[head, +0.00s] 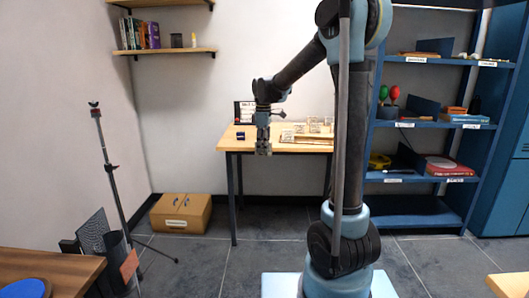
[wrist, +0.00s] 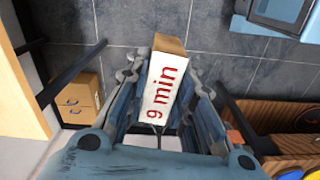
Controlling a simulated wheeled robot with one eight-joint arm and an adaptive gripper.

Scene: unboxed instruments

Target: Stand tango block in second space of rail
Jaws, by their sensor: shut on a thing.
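My gripper (head: 264,149) hangs pointing down at the front edge of the wooden table in the head view. In the wrist view my gripper (wrist: 164,80) is shut on a block (wrist: 166,88) with a white face marked "9 min" in red and a plain brown end. No name "tango" is readable on it. The held block is too small to make out in the head view. A low wooden rail (head: 305,139) lies on the table right of the gripper, with several small pale labelled blocks (head: 313,125) at it. Their labels and the rail's spaces are not readable.
A small dark blue thing (head: 240,135) sits on the table (head: 228,144) left of my gripper. A dark-framed board (head: 243,109) stands behind it. A cardboard box (head: 181,213) and a thin stand (head: 107,155) are on the floor at left. Blue shelves (head: 424,120) stand at right.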

